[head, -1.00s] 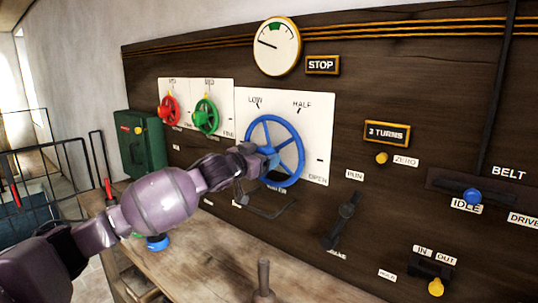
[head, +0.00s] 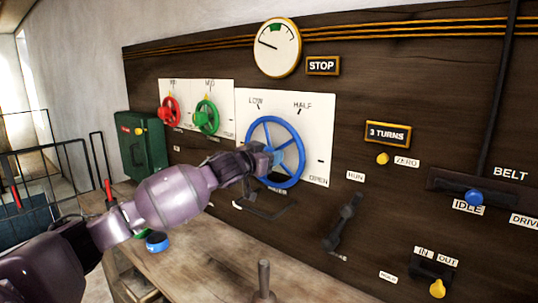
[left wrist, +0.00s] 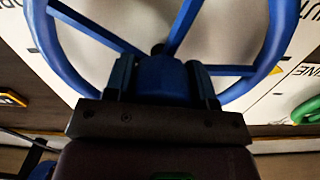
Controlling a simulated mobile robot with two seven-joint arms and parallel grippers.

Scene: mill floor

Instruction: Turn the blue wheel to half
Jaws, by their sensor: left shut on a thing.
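The blue wheel (head: 296,134) is mounted on a white plate (head: 320,118) on the dark wooden panel. The plate reads LOW at upper left, HALF at upper right and OPEN at lower right. In the left wrist view my left gripper (left wrist: 162,85) is shut on a blue part of the wheel (left wrist: 268,62), in front of the spokes. My right gripper is not in view.
A red wheel (head: 171,111) and a green wheel (head: 206,117) are to the left. A round gauge (head: 277,48) is above. A black lever (head: 344,222) is at lower right. A wooden bench (head: 205,258) with an upright peg (head: 263,278) runs below the panel.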

